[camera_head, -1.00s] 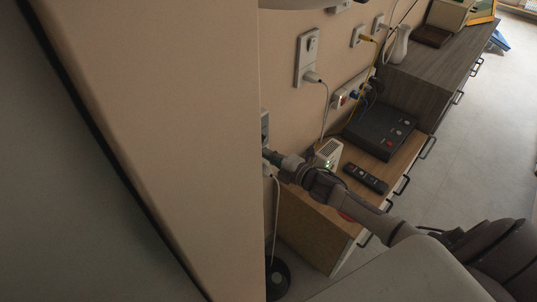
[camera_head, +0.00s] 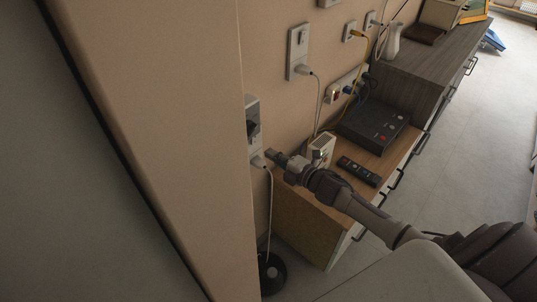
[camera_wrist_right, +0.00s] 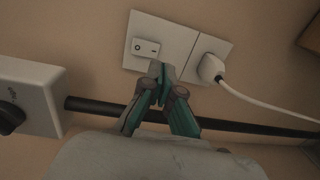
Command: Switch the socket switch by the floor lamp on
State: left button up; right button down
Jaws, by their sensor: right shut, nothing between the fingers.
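The socket switch is a white rocker (camera_wrist_right: 146,47) marked with a circle and a line, on a white wall plate in the right wrist view; which side is pressed in is unclear. In the head view its plate (camera_head: 255,146) shows at the wall corner. The lamp's white plug (camera_wrist_right: 211,67) sits in the adjoining socket. My right gripper (camera_head: 272,156) is shut and empty, a little off the wall, right of the plate in the head view. In the wrist view its fingertips (camera_wrist_right: 160,70) overlap the rocker's lower right edge. My left gripper is out of view.
A box with a black knob (camera_wrist_right: 10,117) and a dark pipe (camera_wrist_right: 100,107) lie beside the plate. The round black lamp base (camera_head: 271,274) stands on the floor. A wooden cabinet (camera_head: 309,228) carries a remote (camera_head: 359,171) and a black device (camera_head: 372,128).

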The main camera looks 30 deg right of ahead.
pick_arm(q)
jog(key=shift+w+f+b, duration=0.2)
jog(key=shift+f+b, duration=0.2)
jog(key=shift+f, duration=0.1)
pick_arm(e)
jog(key=f+v, duration=0.2)
jog(key=v, duration=0.6)
jog(key=shift+s, duration=0.3)
jog(key=shift+d, duration=0.15)
